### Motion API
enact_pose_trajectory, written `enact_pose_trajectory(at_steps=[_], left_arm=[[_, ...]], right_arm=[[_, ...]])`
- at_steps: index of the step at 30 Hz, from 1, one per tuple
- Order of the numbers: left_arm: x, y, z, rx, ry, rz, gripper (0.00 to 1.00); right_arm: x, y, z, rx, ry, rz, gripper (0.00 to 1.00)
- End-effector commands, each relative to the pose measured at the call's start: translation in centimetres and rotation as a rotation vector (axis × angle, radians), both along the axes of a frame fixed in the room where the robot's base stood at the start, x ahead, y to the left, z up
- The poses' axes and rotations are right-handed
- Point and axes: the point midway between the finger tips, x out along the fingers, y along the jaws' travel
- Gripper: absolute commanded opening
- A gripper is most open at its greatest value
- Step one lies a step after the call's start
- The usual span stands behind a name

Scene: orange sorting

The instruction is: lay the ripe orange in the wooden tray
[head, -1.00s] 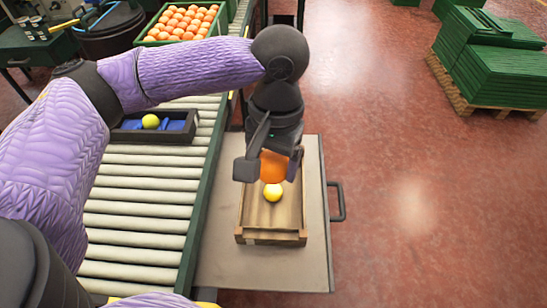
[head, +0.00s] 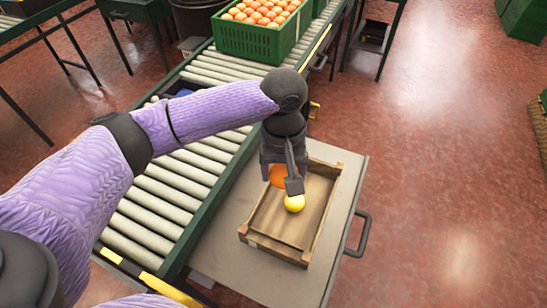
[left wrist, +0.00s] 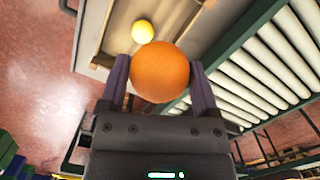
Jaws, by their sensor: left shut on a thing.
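The ripe orange (left wrist: 160,72) sits between the two fingers of my left gripper (left wrist: 160,85), which is shut on it. In the head view the orange (head: 277,176) is partly hidden by my left gripper (head: 284,180). The gripper is over the far left part of the wooden tray (head: 272,245). I cannot tell whether the orange touches the tray floor. A yellow fruit (head: 295,203) lies in the tray, close to the gripper, and also shows in the left wrist view (left wrist: 143,31). My right gripper is not in view.
The tray rests on a grey cart top (head: 345,175) with a handle (head: 359,235) at its right. A roller conveyor (head: 165,195) runs along the left. A green crate of oranges (head: 245,40) stands at the back. The near half of the tray is clear.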

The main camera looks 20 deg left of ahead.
Motion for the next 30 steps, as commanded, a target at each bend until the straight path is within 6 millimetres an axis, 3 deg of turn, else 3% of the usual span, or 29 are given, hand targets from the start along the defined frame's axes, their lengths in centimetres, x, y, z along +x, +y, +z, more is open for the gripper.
enact_pose_trajectory(at_steps=[12,15,22,30], left_arm=[[-0.6,-1.0,-12.5,0.006,0.031,0.396,0.19],[-0.9,-0.9,-14.0,0.012,0.033,0.444,0.19],[-1.0,-0.8,-15.2,0.015,0.031,0.459,0.19],[-1.0,-0.8,-18.5,0.015,0.033,0.458,0.19]], right_arm=[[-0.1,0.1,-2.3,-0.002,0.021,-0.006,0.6],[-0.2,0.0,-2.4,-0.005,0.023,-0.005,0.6],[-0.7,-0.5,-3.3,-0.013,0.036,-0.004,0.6],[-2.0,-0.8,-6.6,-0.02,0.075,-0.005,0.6]])
